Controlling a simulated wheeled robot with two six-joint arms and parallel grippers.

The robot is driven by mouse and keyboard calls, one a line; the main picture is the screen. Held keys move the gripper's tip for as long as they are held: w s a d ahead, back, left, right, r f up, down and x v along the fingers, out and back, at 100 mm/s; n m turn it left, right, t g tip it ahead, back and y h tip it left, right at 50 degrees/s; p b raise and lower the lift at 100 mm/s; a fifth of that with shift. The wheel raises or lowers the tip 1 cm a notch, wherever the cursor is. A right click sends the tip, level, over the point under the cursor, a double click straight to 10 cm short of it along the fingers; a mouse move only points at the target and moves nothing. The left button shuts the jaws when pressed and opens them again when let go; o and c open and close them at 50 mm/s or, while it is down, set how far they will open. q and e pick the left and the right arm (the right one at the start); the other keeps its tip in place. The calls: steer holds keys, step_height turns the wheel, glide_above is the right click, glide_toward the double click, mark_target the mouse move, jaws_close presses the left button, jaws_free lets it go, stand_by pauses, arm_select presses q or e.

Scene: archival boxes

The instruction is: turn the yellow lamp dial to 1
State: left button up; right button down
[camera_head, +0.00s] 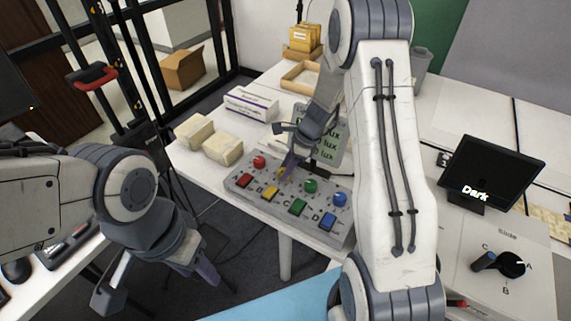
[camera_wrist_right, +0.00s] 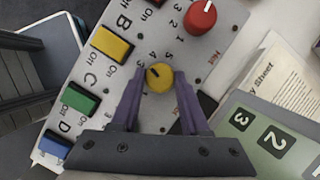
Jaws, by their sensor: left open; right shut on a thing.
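The grey control panel (camera_head: 240,182) carries a row of round dials, with a square button in front of each. The yellow dial (camera_wrist_right: 159,77) sits between the two purple fingers of my right gripper (camera_wrist_right: 159,98), which is shut on it. The dial's dark pointer mark faces the upper left in the wrist view, toward printed numbers near 3 and 4; the exact number is unclear. In the head view the yellow dial (camera_head: 282,174) is partly hidden by the gripper. My left gripper (camera_head: 157,281) is open and empty, off the table's front edge.
The red dial (camera_head: 259,161), green dial (camera_head: 310,186) and blue dial (camera_head: 339,199) flank the yellow one. The yellow button (camera_head: 270,193) is close in front. A lux sheet stands behind the panel. A screen (camera_head: 490,172) reads "Dark". Cream boxes (camera_head: 222,148) lie left.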

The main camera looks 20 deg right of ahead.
steer(key=n+g+p, duration=0.1)
steer(key=n+p, duration=0.1)
steer(key=n, duration=0.2)
steer(key=shift+w+n+g, duration=0.1)
steer(key=shift+n+g, duration=0.2)
steer(key=shift+g, duration=0.1)
steer(key=n+g+p, duration=0.1)
steer(key=n, duration=0.2)
steer(key=shift+w+n, duration=0.1)
steer(key=shift+n, duration=0.3)
steer(key=n+g, duration=0.1)
steer(key=n, duration=0.1)
steer(key=n+g+h+p, duration=0.1)
steer(key=n, duration=0.2)
steer(key=shift+w+a, duration=0.1)
steer(key=n+h, duration=0.1)
steer(key=n, duration=0.1)
steer(key=n+g, duration=0.1)
steer(key=n, duration=0.2)
steer(key=shift+h, duration=0.4)
steer(key=shift+a+n, duration=0.1)
steer(key=shift+n, duration=0.4)
steer(key=shift+c, duration=2)
jaws_free()
steer(key=shift+w, duration=0.1)
